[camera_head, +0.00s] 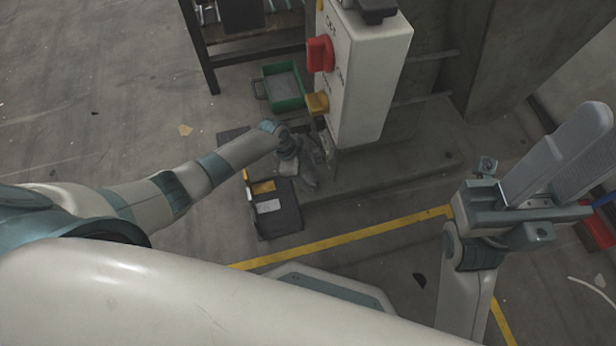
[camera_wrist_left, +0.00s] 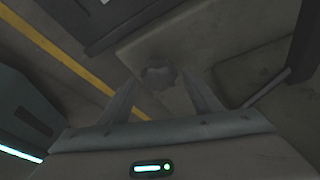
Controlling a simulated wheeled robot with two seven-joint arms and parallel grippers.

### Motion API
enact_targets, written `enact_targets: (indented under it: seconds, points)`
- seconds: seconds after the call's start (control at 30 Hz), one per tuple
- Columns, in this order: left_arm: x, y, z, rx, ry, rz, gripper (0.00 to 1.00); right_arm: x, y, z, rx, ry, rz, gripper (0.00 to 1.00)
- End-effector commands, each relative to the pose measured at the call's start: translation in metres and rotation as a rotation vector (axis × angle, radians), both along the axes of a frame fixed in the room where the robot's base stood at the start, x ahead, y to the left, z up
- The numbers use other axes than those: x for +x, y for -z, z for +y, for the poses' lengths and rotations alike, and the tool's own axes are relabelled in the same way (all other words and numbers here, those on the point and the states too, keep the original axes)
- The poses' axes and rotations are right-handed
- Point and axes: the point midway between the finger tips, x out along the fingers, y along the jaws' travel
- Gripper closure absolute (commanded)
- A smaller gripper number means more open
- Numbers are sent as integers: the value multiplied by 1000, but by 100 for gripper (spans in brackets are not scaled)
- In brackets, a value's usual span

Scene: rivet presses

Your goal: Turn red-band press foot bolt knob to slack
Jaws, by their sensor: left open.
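A grey lobed knob (camera_wrist_left: 157,73) shows in the left wrist view, close to the concrete base. My left gripper is open, with one fingertip on each side of the knob (camera_wrist_left: 160,80). I cannot tell whether the fingers touch it. In the head view my left gripper (camera_head: 308,165) is low beside the foot of the white control box (camera_head: 368,75), and I cannot make out the knob there. No red band is visible on the press. My right gripper (camera_head: 562,160) is raised at the right, away from the box; its finger gap is unclear.
The box carries a red switch (camera_head: 320,54) and a yellow one (camera_head: 317,103). A green bin (camera_head: 285,88) stands behind my left arm. A dark case (camera_head: 275,212) lies on the floor beside the gripper. A yellow floor line (camera_head: 340,238) crosses in front.

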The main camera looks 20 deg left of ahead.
Motion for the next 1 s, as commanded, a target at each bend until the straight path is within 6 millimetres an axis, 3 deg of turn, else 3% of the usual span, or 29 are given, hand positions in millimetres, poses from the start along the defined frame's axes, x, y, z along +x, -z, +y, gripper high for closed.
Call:
enact_targets:
  seconds: [0.33, 0.5, 1.0]
  points:
    - [0, 2, -1, 0, 1, 0, 44, 2, -1, 2, 7, -5, 2, 69]
    - [0, 2, -1, 0, 1, 0, 83, 2, 0, 1, 6, -2, 2, 69]
    - [-1, -1, -1, 1, -72, 1, 83, 1, -3, -2, -12, 13, 13, 69]
